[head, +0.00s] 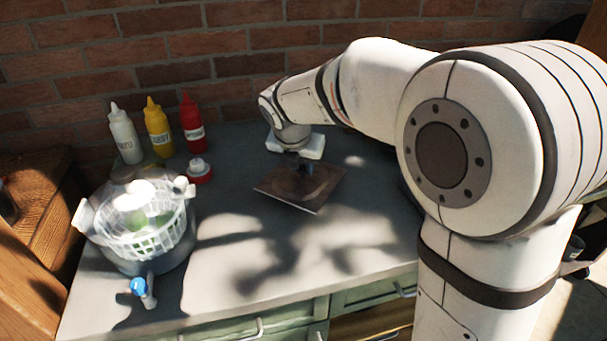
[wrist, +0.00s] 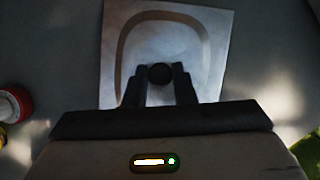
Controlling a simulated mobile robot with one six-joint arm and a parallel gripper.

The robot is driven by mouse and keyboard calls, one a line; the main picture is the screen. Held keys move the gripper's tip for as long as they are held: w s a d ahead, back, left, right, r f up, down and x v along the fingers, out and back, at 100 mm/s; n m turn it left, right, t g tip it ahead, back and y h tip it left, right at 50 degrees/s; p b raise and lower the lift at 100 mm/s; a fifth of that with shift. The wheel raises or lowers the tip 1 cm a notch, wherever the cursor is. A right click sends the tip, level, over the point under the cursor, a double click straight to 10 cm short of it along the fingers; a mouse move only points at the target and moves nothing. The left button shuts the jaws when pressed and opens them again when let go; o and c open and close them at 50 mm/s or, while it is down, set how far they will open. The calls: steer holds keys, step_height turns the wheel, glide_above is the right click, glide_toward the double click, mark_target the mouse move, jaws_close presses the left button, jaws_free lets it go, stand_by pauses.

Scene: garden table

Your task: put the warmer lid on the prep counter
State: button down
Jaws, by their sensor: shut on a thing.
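The warmer lid (head: 283,189) is a flat, square metal plate with a raised rounded outline and a dark round knob. It is at the counter's middle in the head view, and it also fills the upper middle of the wrist view (wrist: 205,50). My gripper (head: 303,168) is above the lid, and in the wrist view its fingers (wrist: 159,80) are shut on the knob. The lid is at or just above the grey prep counter (head: 235,255); I cannot tell whether it touches. Its far part is partly hidden by my gripper.
White, yellow (head: 158,128) and red (head: 191,124) squeeze bottles stand at the back left. A red-based, white-topped item (head: 199,171) is in front of them. The counter's front middle is clear.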

mark_target(301, 172)
steer(key=shift+f, duration=1.35)
steer(key=shift+f, duration=0.15)
steer(key=c, duration=1.2)
jaws_free()
